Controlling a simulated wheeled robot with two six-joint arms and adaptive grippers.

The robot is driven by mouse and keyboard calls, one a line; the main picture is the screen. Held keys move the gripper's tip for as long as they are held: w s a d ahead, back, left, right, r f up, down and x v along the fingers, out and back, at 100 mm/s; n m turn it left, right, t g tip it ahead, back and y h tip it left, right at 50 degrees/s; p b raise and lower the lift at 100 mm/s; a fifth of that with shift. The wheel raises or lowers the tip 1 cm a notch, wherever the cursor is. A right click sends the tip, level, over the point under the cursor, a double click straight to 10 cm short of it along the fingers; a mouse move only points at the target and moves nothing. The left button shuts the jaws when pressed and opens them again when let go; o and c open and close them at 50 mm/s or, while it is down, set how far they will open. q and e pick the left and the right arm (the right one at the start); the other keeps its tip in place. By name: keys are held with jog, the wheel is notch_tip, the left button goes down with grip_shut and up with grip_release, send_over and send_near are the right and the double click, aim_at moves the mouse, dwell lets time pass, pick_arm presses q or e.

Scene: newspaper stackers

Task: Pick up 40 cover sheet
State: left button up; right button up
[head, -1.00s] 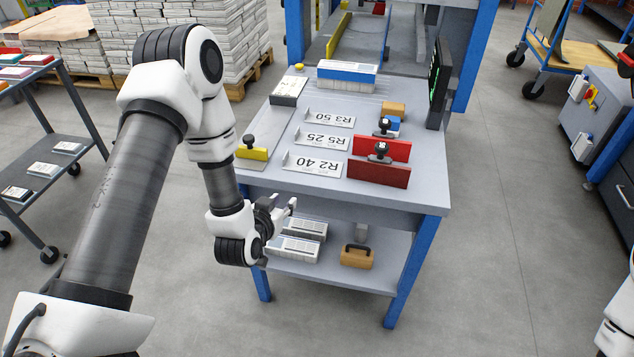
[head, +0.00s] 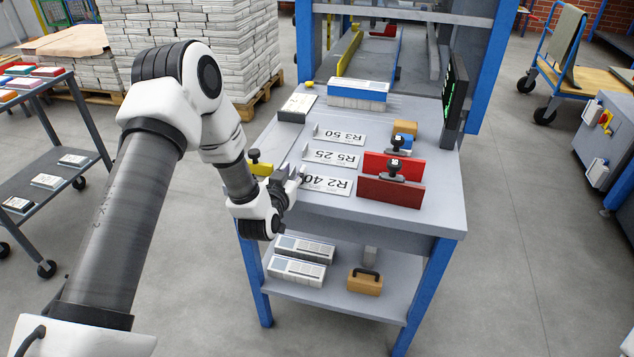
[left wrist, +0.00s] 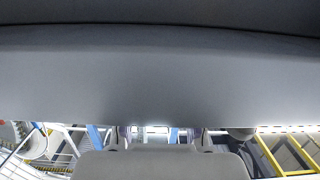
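The white cover sheet marked "R2 40" (head: 328,185) lies at the front left of the grey table top, its left end partly behind my gripper. My left gripper (head: 293,181) is at the table's front left edge, right beside that sheet's left end, and looks open and empty. Whether it touches the sheet I cannot tell. In the left wrist view, the two finger parts (left wrist: 162,138) stand apart under a broad grey surface that hides most of the view; no sheet shows there. My right gripper is not in view.
Sheets marked "R5 25" (head: 331,157) and "R3 50" (head: 339,136) lie behind. A dark red block (head: 390,191) stands to the right, a yellow piece (head: 262,168) to the left. The lower shelf (head: 340,297) holds paper bundles and a tan handled block (head: 365,283).

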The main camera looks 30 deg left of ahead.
pick_arm(q)
jog(key=shift+s, duration=0.1)
grip_shut()
